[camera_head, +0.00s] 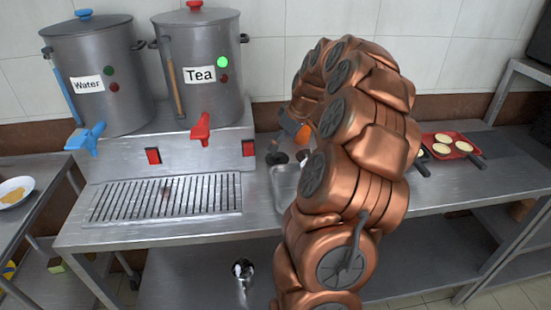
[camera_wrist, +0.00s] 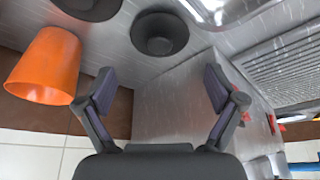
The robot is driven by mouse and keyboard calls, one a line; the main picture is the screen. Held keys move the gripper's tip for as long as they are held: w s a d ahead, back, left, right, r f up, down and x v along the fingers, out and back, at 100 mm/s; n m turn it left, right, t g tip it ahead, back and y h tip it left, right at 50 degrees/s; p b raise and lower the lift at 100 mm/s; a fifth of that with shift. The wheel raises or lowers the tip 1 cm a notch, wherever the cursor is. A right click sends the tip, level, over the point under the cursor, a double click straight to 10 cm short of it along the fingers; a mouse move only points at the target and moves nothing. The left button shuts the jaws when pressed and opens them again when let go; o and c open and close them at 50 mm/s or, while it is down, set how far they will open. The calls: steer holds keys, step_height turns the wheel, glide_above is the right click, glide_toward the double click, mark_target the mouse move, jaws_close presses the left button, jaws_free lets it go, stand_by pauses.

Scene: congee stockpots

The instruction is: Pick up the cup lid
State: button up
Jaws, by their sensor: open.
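A dark round piece that looks like a cup lid (camera_wrist: 160,34) lies on the steel counter in the wrist view, with a raised middle. A second dark round piece (camera_wrist: 90,5) is cut off by the top edge. An orange cup (camera_wrist: 45,68) is at the left of the wrist view and partly shows in the head view (camera_head: 303,133). One dark round piece also shows in the head view (camera_head: 277,157). My gripper (camera_wrist: 160,97) is open and empty, its fingers spread below the nearer lid in the picture and apart from it. My arm hides part of this area in the head view.
The Water pot (camera_head: 95,65) and Tea pot (camera_head: 203,75) stand left on a steel dispenser with a drip grate (camera_head: 165,198). A metal tray (camera_head: 285,188) lies in front of the dark pieces. A red tray (camera_head: 435,145) with food is at the right.

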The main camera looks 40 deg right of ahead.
mark_target(278, 155)
steer(key=shift+s+p+x, duration=0.15)
steer(key=shift+p+x, duration=0.25)
steer(key=shift+x, duration=1)
steer(key=shift+s+p+x, duration=0.15)
steer(key=shift+p+x, duration=0.2)
steer(key=shift+x, duration=1.05)
steer(key=shift+f, duration=0.15)
steer(key=c, duration=0.9)
